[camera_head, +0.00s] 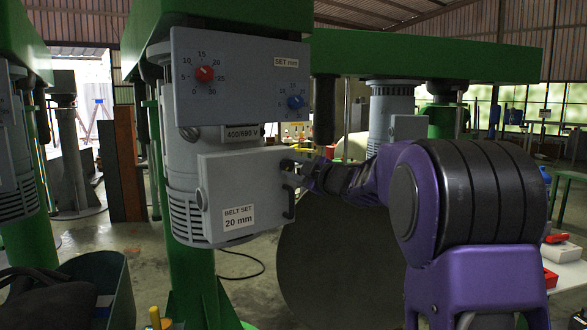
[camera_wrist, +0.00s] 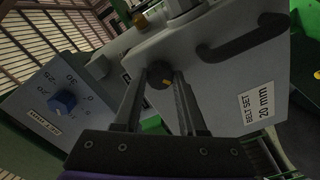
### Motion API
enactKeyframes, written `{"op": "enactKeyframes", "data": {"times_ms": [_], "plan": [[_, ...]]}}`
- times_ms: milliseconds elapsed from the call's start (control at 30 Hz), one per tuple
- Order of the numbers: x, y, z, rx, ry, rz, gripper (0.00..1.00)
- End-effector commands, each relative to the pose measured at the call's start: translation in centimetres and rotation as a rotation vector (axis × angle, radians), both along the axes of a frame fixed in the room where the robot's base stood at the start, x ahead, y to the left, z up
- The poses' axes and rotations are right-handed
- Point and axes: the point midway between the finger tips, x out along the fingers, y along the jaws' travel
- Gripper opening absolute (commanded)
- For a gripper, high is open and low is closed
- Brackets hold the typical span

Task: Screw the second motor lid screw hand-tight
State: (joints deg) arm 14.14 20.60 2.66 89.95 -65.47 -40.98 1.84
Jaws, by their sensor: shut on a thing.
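The grey motor lid (camera_head: 235,180) is on the motor housing, with its "BELT SET 20 mm" label at the lower part; it also fills the upper right of the wrist view (camera_wrist: 220,75). My gripper (camera_head: 299,170) reaches the lid's upper right corner from the right. In the wrist view my gripper's fingers (camera_wrist: 161,84) are shut around a dark round screw head (camera_wrist: 160,71) at the lid's corner. The finger contact is partly hidden. In the head view the screw (camera_head: 287,164) shows small and dark beside my gripper. Another round screw (camera_head: 201,199) shows at the lid's lower left edge.
A dark handle (camera_head: 289,203) sticks out from the lid's right side, just below my gripper. Above is a grey control panel (camera_head: 240,80) with a red dial (camera_head: 205,73) and a blue dial (camera_head: 295,102). A dark bin (camera_head: 108,285) stands at the lower left.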

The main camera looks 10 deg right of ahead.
Motion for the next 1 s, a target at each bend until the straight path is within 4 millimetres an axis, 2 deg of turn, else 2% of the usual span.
{"op": "enactKeyframes", "data": {"times_ms": [667,700,833,867,1000], "plan": [[0.0,0.05,0.11,0.061,0.026,0.001,0.0],[0.0,0.05,0.11,0.061,0.026,0.001,0.44],[0.0,0.06,0.08,0.06,0.026,0.001,0.67],[-0.01,0.04,0.08,0.06,0.026,0.0,0.7],[0.0,0.03,0.04,0.059,0.027,0.001,0.7]]}}
